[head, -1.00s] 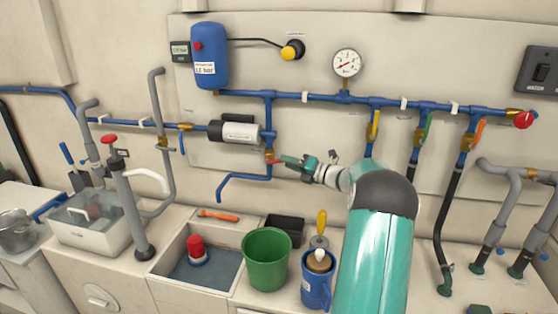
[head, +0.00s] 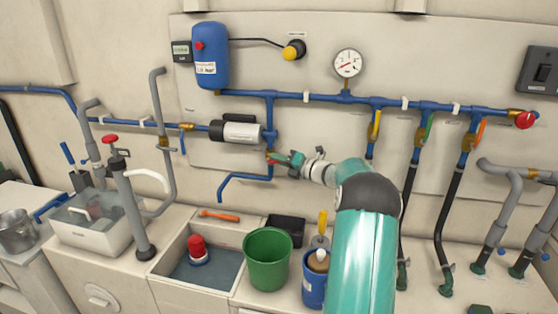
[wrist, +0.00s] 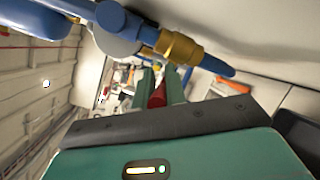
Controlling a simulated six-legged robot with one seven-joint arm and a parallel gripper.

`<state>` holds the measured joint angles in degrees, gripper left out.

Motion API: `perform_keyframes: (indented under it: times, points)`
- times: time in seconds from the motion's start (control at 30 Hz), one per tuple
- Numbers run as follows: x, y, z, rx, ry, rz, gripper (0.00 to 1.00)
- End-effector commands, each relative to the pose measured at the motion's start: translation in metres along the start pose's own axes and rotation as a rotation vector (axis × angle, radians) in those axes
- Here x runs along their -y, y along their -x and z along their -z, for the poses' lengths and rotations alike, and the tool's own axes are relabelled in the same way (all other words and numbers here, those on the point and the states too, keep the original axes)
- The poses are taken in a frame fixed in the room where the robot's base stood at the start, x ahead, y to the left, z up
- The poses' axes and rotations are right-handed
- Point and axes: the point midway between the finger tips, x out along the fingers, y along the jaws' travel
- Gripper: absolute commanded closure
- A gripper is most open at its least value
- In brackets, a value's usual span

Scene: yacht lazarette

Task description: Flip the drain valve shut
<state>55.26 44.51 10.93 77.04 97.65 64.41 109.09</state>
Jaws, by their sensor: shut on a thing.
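The drain valve is a small brass fitting (head: 269,154) on the blue pipe below the pump, mostly behind my fingers in the head view. Its brass body (wrist: 180,47) shows clearly at the top of the wrist view. My gripper (head: 274,158) is at the valve. In the wrist view the red lever (wrist: 158,97) lies between my two green fingers, which are shut on it. The lever's far end and its exact angle to the pipe are hard to tell.
The blue drain pipe (head: 245,176) bends left below the valve. The pump (head: 237,132) is just above left. A sink (head: 178,268), a green bucket (head: 267,282) and a blue jug (head: 313,291) stand below. Valves with yellow (head: 375,126), green and orange levers are to the right.

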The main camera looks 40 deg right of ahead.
Motion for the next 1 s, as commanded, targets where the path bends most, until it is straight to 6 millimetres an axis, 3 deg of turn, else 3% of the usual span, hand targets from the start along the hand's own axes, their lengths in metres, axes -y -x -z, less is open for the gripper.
perform_keyframes:
  times: [0.4, 0.73, 0.77, 0.83, 1.0]
  points:
    - [0.011, 0.003, 0.006, 0.141, -0.092, -0.19, 1.0]
    - [0.011, 0.003, 0.006, 0.151, -0.096, -0.204, 1.0]
    - [0.011, 0.004, 0.006, 0.151, -0.096, -0.204, 0.81]
    - [0.011, 0.003, 0.006, 0.151, -0.096, -0.203, 0.68]
    - [0.01, 0.003, 0.006, 0.15, -0.095, -0.203, 0.65]
